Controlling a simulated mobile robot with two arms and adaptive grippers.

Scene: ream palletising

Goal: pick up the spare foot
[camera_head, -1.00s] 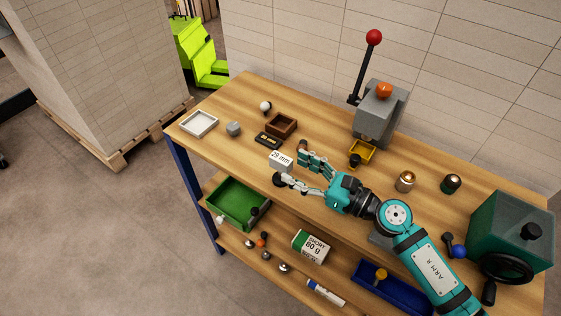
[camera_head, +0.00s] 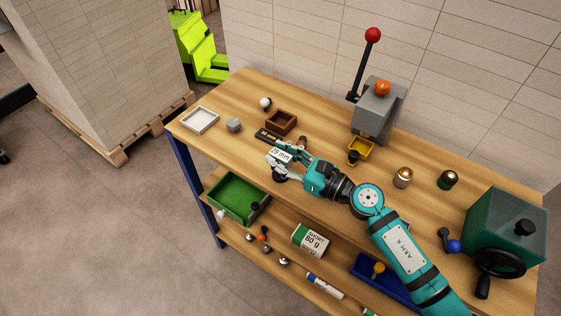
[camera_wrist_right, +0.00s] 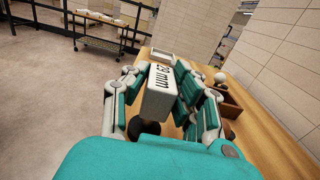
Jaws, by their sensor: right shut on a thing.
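My right gripper (camera_head: 287,157) is shut on a pale block marked "29 mm" (camera_head: 280,153), at the front edge of the workbench. In the right wrist view the block (camera_wrist_right: 159,92) sits between the two fingers (camera_wrist_right: 160,84). A black round piece (camera_head: 280,177) shows just below the block, and also in the wrist view (camera_wrist_right: 150,127). I cannot tell whether it is joined to the block. Nothing in view is labelled as a spare foot. My left gripper is not in view.
A lever press (camera_head: 380,111) stands behind. The shelf below holds a green bin (camera_head: 232,198) and a blue bin (camera_head: 365,285).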

